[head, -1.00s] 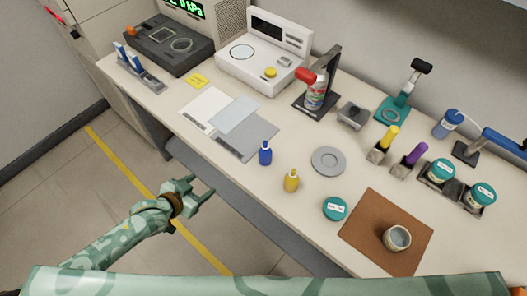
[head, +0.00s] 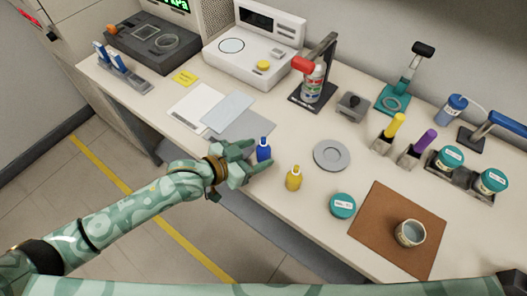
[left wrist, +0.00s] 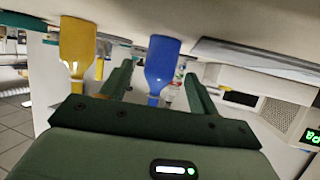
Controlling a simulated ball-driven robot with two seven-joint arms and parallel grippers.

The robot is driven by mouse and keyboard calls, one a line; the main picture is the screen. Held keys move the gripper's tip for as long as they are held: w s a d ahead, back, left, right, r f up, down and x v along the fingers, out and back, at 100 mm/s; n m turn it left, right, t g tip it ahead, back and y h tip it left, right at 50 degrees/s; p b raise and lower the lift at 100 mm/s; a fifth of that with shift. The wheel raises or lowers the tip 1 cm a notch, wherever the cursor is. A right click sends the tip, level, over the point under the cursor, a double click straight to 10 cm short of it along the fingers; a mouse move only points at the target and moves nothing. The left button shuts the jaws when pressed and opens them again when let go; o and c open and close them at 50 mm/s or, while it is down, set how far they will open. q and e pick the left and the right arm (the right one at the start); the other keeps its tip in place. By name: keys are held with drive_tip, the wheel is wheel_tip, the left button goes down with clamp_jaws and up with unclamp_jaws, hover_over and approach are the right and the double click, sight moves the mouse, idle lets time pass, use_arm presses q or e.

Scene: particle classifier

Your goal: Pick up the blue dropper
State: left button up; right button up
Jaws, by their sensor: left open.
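The blue dropper (head: 264,151) stands upright near the front edge of the bench. My left gripper (head: 256,156) is open at bench height, with its fingers pointing at the dropper. In the left wrist view, which is upside down, the blue dropper (left wrist: 161,62) appears between the two open fingers (left wrist: 157,85). I cannot tell how deep it sits between them; no grip on it shows. My right gripper is not in view.
A yellow dropper (head: 293,179) stands close to the right of the blue one. Grey and white sheets (head: 198,106) lie behind. A grey disc (head: 332,155), a teal-lidded jar (head: 342,205) and a brown mat (head: 385,232) with a cup lie to the right.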

sight(269, 149)
use_arm(q)
drive_tip(key=b+x, duration=0.2)
drive_tip(key=x, duration=0.3)
drive_tip(key=shift+f, duration=0.15)
drive_tip(key=c, duration=1.1)
